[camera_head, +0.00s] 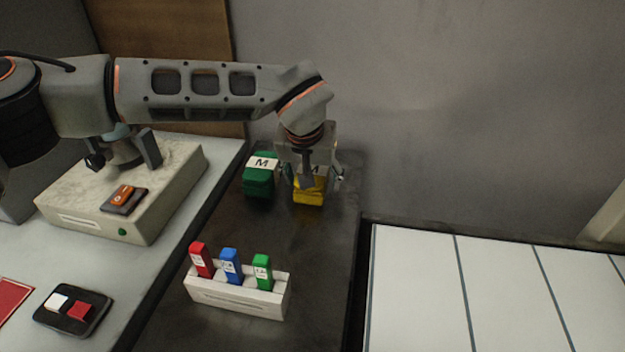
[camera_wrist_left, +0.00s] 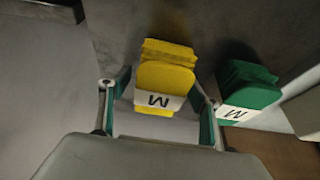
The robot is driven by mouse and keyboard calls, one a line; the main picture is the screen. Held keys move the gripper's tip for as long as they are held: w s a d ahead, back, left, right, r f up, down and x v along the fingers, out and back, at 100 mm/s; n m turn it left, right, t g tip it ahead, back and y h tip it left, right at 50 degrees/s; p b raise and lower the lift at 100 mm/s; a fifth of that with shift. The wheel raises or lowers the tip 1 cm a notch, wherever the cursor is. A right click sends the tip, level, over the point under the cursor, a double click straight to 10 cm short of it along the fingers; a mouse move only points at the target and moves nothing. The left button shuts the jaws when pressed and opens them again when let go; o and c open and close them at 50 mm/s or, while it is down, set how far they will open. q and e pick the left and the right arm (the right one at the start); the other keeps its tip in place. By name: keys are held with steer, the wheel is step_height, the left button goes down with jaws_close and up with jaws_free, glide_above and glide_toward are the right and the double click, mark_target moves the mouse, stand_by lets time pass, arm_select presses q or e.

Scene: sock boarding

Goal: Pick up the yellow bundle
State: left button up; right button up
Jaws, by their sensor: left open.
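The yellow bundle (camera_head: 309,192) stands on the dark counter near the back wall, with a white band marked M. In the left wrist view the yellow bundle (camera_wrist_left: 167,72) lies between the two fingers of my left gripper (camera_wrist_left: 158,105). In the head view my left gripper (camera_head: 320,172) is over the bundle from above and hides part of it. The jaws are open, with a finger on each side and visible gaps beside the bundle. My right gripper does not show.
A green bundle (camera_head: 259,181) with an M band stands close to the left of the yellow one. In front is a white holder (camera_head: 235,296) with red, blue and green tags. A beige box (camera_head: 160,205) with an orange switch is at left. The counter between is clear.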

arm_select(q)
steer(key=shift+f, duration=0.25)
stand_by(0.8)
steer(key=c, duration=1.3)
